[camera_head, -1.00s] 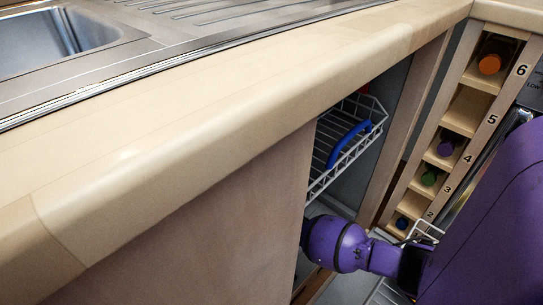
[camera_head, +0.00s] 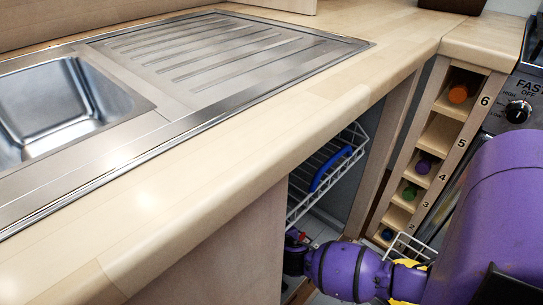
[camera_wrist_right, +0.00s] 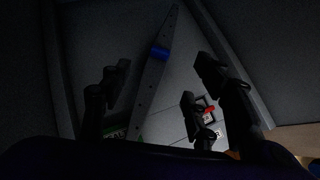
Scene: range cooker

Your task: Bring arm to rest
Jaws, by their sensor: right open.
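My right arm (camera_head: 480,200), purple, comes in from the right and reaches down to the open cupboard under the counter. Its wrist (camera_head: 350,270) is at the lower middle of the head view, and the dark far end beyond it is partly hidden by the cupboard front. In the right wrist view my right gripper (camera_wrist_right: 160,85) is open, with dark fingers spread on both sides and nothing seen between them. That view looks into a dark space with a grey perforated strip (camera_wrist_right: 155,85) bearing a blue piece. My left gripper is not in view.
A white wire rack (camera_head: 343,170) with a blue handle (camera_head: 328,168) is in the cupboard opening, above my wrist. The counter (camera_head: 225,180) edge and sink (camera_head: 65,105) are at left. A numbered bottle rack (camera_head: 440,135) and the cooker knob (camera_head: 518,111) are at right.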

